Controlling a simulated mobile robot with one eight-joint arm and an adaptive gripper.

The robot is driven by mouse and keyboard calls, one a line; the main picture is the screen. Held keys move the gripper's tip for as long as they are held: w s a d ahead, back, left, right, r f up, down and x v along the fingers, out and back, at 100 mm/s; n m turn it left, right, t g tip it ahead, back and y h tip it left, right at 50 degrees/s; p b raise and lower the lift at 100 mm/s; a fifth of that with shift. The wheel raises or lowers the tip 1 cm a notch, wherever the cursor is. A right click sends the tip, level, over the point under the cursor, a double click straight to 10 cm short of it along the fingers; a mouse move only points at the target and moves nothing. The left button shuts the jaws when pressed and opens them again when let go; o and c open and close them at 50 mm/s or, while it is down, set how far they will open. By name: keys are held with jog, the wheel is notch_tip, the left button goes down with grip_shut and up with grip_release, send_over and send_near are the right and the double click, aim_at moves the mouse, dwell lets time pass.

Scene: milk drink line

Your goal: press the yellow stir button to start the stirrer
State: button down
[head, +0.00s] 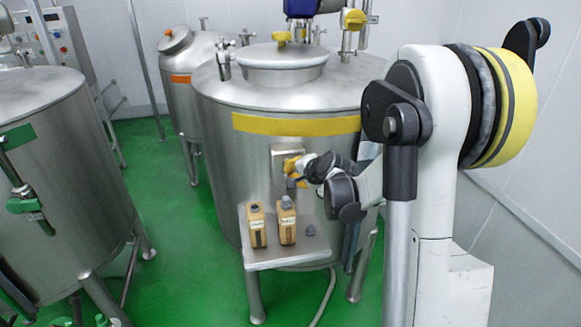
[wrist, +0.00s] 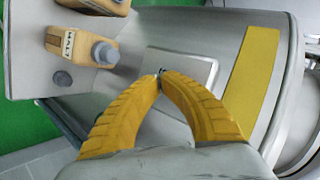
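My gripper (head: 291,166) is at the front of the large steel tank with the yellow band (head: 295,124). Its yellow fingers also show in the wrist view (wrist: 160,77), with their tips together and nothing seen held. The tips are over a grey panel (head: 288,149) on the tank wall, which also shows in the wrist view (wrist: 182,68). I cannot make out the yellow stir button; the fingers cover part of the panel. A small dark spot shows at the fingertips, and I cannot tell whether they touch the panel.
A small steel shelf (head: 258,256) below the panel bears two orange-brown bottles (head: 256,230) (head: 287,222) and a small grey piece (head: 310,230). One bottle reads MALT in the wrist view (wrist: 75,45). A green-marked tank (head: 65,170) stands left, an orange-marked tank (head: 185,68) behind.

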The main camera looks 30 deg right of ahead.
jog(key=shift+w+d, duration=0.15)
jog(key=shift+w, duration=0.3)
dwell(0.5)
jog(key=shift+s+a+b, duration=0.25)
jog(key=shift+s+b, duration=0.05)
jog(key=shift+s, duration=0.6)
jog(key=s+a, duration=0.1)
jog(key=s, duration=0.4)
jog(key=shift+s+a, duration=0.35)
jog(key=shift+s, duration=0.05)
